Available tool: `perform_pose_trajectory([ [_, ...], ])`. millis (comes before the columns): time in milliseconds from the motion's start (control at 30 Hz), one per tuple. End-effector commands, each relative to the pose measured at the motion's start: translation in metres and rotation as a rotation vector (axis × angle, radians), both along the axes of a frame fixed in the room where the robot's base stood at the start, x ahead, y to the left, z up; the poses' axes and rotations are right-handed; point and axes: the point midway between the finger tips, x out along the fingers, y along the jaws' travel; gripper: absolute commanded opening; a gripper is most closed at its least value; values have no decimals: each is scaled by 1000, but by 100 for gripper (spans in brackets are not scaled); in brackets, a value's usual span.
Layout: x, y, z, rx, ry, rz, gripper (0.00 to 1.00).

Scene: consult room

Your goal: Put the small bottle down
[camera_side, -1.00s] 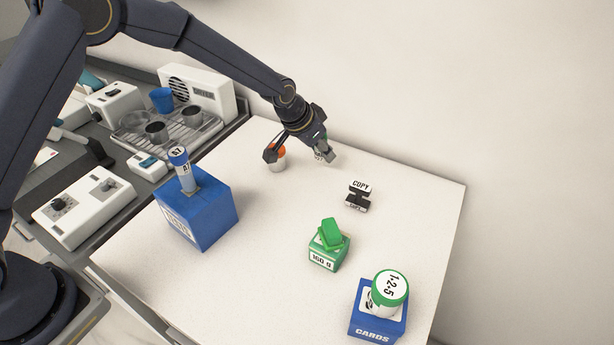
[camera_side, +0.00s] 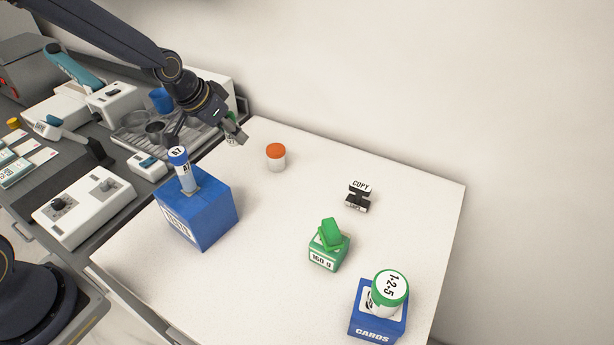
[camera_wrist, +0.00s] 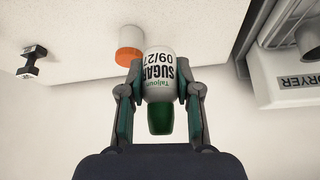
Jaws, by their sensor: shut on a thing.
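The small bottle (camera_wrist: 158,72) is white, with a green cap and a label reading SUGAR 09/27. My gripper (camera_wrist: 160,85) is shut on it, with one finger on each side of its body. In the side view a little of the bottle (camera_side: 232,142) shows beside the fingers, over the table's back left edge. The rest is hidden by my gripper. I cannot tell how high its base is above the table.
A white jar with an orange lid (camera_side: 276,158) stands to the right. A blue box (camera_side: 196,215) carries a blue-capped tube (camera_side: 183,170). A COPY stamp (camera_side: 358,196), green block (camera_side: 328,252) and CARDS box (camera_side: 376,322) stand further right. A dryer and rack (camera_side: 150,130) are at left.

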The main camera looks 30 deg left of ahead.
Motion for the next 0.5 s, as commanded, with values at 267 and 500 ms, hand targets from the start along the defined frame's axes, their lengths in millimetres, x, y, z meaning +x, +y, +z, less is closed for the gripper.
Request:
perform_pose_trajectory([
  [267,-1,33,-12,2,-10,72,1],
  [500,0,34,-51,3,-13,74,1],
])
